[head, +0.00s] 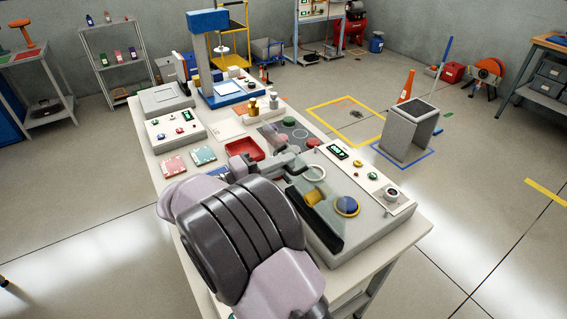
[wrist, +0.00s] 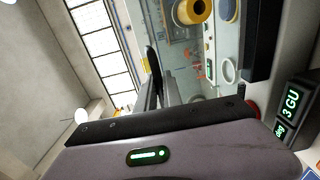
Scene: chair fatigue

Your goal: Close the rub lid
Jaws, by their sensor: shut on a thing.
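The rub lid (head: 322,222) is a clear, greenish panel on the grey tester (head: 372,225) at the front right of the bench. It stands tilted up, and a yellow cylinder (head: 314,197) shows through or beside it. My gripper (head: 293,161) is at the lid's far left side, partly hidden by my arm. In the wrist view my gripper (wrist: 160,92) is shut at the lid's edge, by a dark bar that looks like its handle. The clear panel (wrist: 183,58) fills the area beyond the fingers. The exact contact is hard to see.
The tester carries a blue disc with a yellow rim (head: 347,206), a white ring (head: 316,173) and a control panel (head: 338,152). A red tray (head: 245,149), sample cards (head: 204,155) and a blue press (head: 208,60) stand farther back.

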